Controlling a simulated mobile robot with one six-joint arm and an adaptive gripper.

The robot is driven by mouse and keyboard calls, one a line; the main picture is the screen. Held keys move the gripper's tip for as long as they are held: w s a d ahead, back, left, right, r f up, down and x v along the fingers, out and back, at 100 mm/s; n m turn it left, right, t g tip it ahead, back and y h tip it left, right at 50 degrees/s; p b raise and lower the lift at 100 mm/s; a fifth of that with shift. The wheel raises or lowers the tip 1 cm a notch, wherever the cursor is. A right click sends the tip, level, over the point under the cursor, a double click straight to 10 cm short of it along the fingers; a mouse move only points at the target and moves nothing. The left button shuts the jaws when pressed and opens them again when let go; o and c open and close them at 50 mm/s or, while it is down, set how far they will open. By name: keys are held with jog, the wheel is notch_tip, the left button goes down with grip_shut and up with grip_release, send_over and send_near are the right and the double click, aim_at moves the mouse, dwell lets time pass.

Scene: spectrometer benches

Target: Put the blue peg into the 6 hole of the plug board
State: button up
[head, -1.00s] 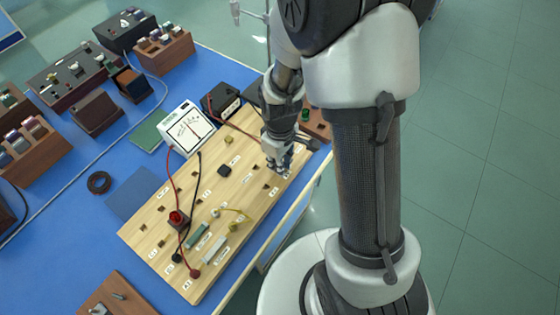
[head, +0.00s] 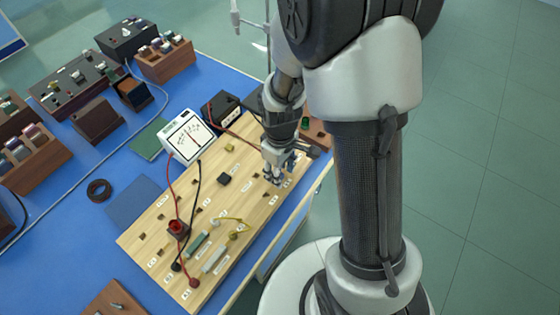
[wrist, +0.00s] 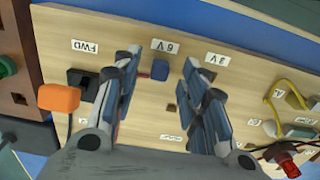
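The blue peg (wrist: 160,69) stands in the wooden plug board (wrist: 60,45), right beside the label that reads 6 V upside down in the wrist view. It appears seated in the hole there; the hole itself is hidden under it. My gripper (wrist: 161,62) is open, with one finger on each side of the peg and a visible gap to both. In the head view my gripper (head: 277,178) is low over the right part of the board, and its fingers mostly hide the peg.
A meter (head: 188,135) and black box (head: 222,108) stand behind the board. A red lamp (head: 177,228), cables and several components occupy its near-left part. An empty hole (wrist: 171,107) lies between my fingers.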

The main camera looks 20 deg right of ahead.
notch_tip(320, 180, up, 12)
jog(key=shift+f, duration=0.25)
dwell(0.4)
jog(key=s+r+m+t, duration=0.4)
jog(key=s+r+m, duration=0.3)
jog(key=s+r, duration=0.6)
jog(key=shift+s+r+t, duration=0.3)
jog(key=shift+s+r, duration=0.1)
jog(key=shift+s, duration=0.65)
